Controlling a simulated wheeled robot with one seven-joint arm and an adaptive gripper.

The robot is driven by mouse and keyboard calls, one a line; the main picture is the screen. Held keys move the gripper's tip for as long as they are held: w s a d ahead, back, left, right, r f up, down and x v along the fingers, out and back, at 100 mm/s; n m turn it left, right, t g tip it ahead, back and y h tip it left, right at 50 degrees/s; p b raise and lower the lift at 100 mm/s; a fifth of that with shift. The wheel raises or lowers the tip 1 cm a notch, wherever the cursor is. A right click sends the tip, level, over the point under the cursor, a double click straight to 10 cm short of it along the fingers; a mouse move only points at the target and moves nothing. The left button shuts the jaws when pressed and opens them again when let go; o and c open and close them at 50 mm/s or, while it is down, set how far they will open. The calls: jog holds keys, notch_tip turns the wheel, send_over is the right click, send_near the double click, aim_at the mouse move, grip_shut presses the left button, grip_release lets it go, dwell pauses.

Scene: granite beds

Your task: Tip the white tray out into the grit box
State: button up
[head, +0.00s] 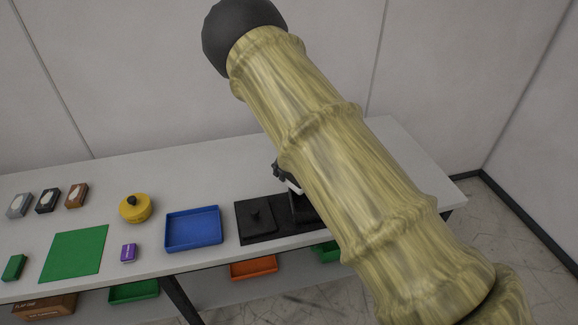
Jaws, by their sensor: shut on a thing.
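My arm crosses the head view and hides most of my gripper (284,175). Only a small black part of the gripper shows at the arm's left edge, above the right part of the bench. A small white piece (293,187) shows just below it, and I take it for an edge of the white tray in my gripper. The rest of the tray, its tilt and anything in it are hidden. I cannot pick out the grit box for sure.
On the grey bench (180,276) stand a blue tray (193,230), a yellow round pot (135,209), a purple block (129,253), a green mat (74,254) and several small blocks at left. Orange (253,269) and green trays (134,291) sit on the lower shelf.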

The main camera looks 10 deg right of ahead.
jog(key=shift+s+d+r+t+y, duration=0.35)
jog(key=shift+s+r+t, duration=0.1)
jog(key=shift+r+t, duration=0.2)
jog(key=shift+r, duration=0.1)
jog(key=shift+w+t+y, duration=0.25)
jog(key=shift+t, duration=0.2)
jog(key=shift+s+r+t+y, duration=0.3)
jog(key=shift+r+t, duration=0.1)
jog(key=shift+r, duration=0.05)
jog(key=shift+d, duration=0.15)
jog(key=shift+s+r+t+y, duration=0.15)
jog(key=shift+r+t+y, duration=0.2)
jog(key=shift+t, duration=0.25)
jog(key=shift+s, duration=0.1)
jog(key=shift+f, duration=0.1)
